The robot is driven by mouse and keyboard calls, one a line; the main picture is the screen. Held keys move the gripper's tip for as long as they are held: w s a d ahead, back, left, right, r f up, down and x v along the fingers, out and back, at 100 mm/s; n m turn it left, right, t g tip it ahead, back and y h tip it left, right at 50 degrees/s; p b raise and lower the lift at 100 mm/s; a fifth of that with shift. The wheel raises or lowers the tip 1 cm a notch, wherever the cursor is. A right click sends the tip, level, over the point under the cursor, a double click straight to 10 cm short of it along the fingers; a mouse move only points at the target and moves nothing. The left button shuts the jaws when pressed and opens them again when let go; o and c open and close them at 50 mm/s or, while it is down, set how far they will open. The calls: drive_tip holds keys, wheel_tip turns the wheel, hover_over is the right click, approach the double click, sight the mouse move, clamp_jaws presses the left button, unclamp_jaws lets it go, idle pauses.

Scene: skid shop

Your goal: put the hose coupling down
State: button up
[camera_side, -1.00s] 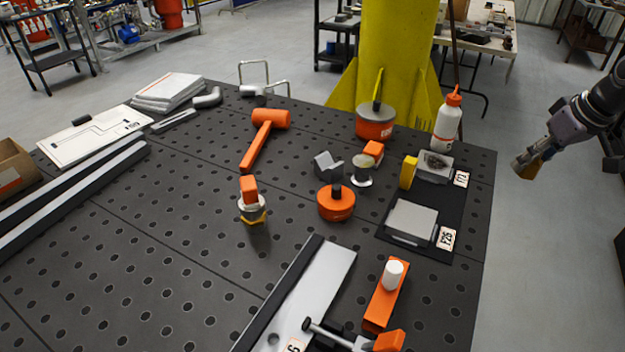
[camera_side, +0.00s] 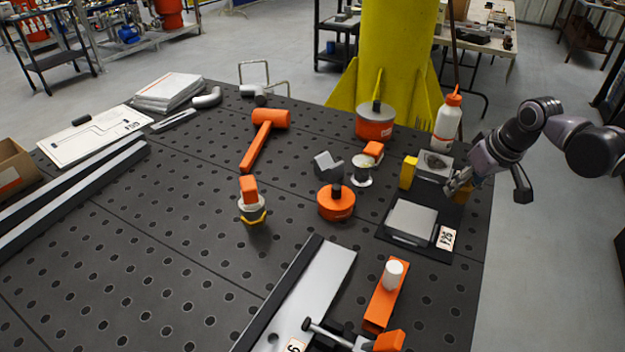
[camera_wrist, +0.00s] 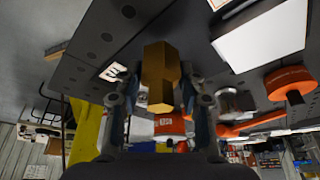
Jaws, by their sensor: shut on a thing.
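The hose coupling (camera_wrist: 161,75) is a brass-coloured, hexagonal piece. In the wrist view it sits between the two fingers of my gripper (camera_wrist: 160,100), which is shut on it.
A flat grey block (camera_side: 411,221) lies nearer the front. A white bottle (camera_side: 447,122) stands behind. An orange mallet (camera_side: 262,138) lies farther left.

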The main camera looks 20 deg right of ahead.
sight(460, 196)
drive_tip(key=shift+f, duration=1.55)
drive_tip(key=o, duration=1.2)
drive_tip(key=shift+f, duration=0.1)
drive_tip(key=v, duration=1.2)
drive_tip(key=s+d+f+t, duration=0.1)
drive_tip(key=s+f, duration=0.3)
drive_tip(key=s, duration=0.6)
drive_tip(key=shift+s+d+t, duration=0.2)
drive_tip(key=shift+d+t, duration=0.05)
drive_tip(key=shift+t, duration=0.55)
drive_tip(key=shift+f, duration=0.1)
